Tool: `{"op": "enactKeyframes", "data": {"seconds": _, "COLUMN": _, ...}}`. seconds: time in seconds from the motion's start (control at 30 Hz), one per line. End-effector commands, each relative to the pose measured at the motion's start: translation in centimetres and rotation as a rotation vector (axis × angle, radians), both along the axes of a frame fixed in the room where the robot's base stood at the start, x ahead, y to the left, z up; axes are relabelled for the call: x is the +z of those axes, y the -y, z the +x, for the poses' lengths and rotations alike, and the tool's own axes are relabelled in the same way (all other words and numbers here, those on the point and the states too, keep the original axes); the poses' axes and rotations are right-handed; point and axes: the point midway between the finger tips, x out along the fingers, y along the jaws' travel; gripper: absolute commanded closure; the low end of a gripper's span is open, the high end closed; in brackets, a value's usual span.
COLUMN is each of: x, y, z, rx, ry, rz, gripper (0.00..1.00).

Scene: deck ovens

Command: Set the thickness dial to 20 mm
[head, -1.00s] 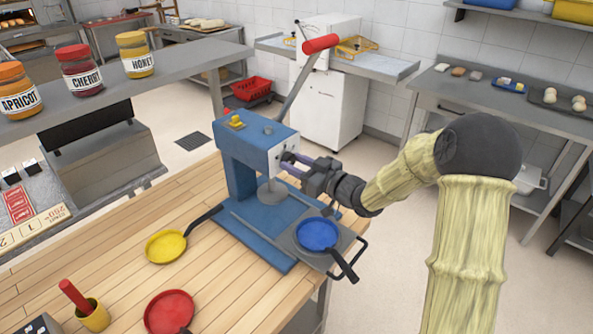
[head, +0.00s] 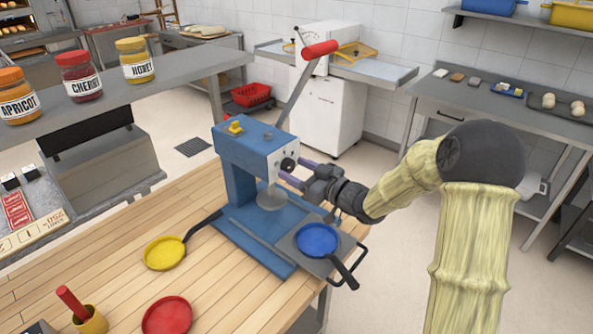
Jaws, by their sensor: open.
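The blue press (head: 240,160) stands on the wooden table. Its black round dial (head: 288,164) sits on the pale front face of the head. The dial's markings are too small to read. My gripper (head: 284,171) is open and reaches in from the right, with its fingers at the dial's lower right. It does not visibly grip the dial, and I cannot tell whether a finger touches it. The press's long lever with a red handle (head: 320,49) points up to the right.
A blue pan (head: 316,238) rests on the grey plate at the press's front. A yellow pan (head: 164,253), a red pan (head: 167,316) and a yellow cup (head: 92,322) stand on the table. Jars (head: 80,77) line the left shelf. A white machine (head: 328,100) stands behind.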

Motion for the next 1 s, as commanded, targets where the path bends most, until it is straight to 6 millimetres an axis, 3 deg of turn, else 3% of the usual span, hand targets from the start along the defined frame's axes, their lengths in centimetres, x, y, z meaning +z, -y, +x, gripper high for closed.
{"op": "enactKeyframes", "data": {"seconds": 0.8, "x": -0.2, "y": 12.0, "z": -9.1, "rx": -0.005, "ry": -0.001, "rz": -0.003, "gripper": 0.43}}
{"op": "enactKeyframes", "data": {"seconds": 1.0, "x": -0.1, "y": 13.3, "z": -10.3, "rx": -0.002, "ry": -0.001, "rz": -0.002, "gripper": 0.43}}
